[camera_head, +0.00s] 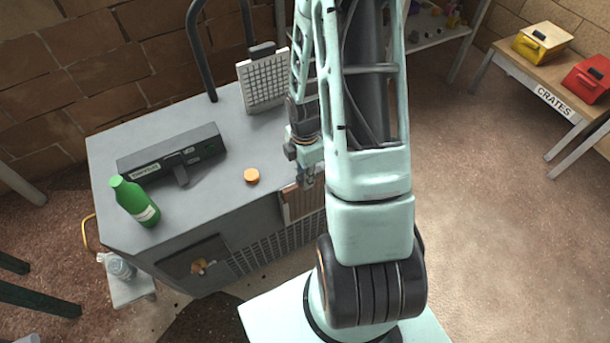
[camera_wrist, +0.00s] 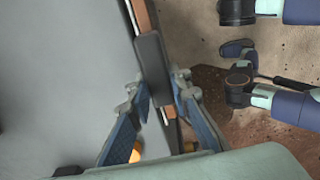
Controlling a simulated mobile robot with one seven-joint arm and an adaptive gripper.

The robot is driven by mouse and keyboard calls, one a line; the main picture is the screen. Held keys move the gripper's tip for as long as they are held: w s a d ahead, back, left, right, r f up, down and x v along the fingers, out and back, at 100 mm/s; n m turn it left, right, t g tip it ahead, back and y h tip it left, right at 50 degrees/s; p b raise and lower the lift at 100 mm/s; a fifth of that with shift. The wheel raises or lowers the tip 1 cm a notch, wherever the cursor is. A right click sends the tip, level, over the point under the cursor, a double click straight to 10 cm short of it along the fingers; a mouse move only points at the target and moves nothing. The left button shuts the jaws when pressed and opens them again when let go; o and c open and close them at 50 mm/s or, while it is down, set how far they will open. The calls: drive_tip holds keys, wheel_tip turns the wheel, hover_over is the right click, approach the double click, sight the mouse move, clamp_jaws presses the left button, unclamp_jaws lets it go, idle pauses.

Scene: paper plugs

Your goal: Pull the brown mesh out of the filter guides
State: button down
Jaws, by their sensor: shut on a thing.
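The brown mesh (camera_head: 300,203) is a framed panel at the front side of the grey cabinet, partly hidden behind my arm in the head view. In the wrist view its brown edge (camera_wrist: 141,17) runs along the cabinet edge, with a dark tab (camera_wrist: 152,65) on it. My gripper (camera_wrist: 161,92) has one finger on each side of this tab and is shut on it. In the head view my gripper (camera_head: 306,176) is just above the panel's top. The filter guides cannot be made out; how far the panel sits in them is unclear.
On the grey cabinet (camera_head: 225,115) stand a white grid filter (camera_head: 264,82), a dark device (camera_head: 172,152), an orange cap (camera_head: 252,176) and a green bottle (camera_head: 136,200). A crates bench (camera_head: 520,73) with yellow and red boxes is at far right. Floor between is clear.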

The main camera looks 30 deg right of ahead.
drive_tip(key=shift+r+p, duration=0.65)
drive_tip(key=shift+r, duration=0.15)
idle(0.9)
wheel_tip(320, 180, up, 17)
drive_tip(key=p, duration=1.4)
drive_tip(key=shift+f, duration=0.2)
idle(3.1)
drive_tip(key=shift+r, duration=0.15)
idle(0.4)
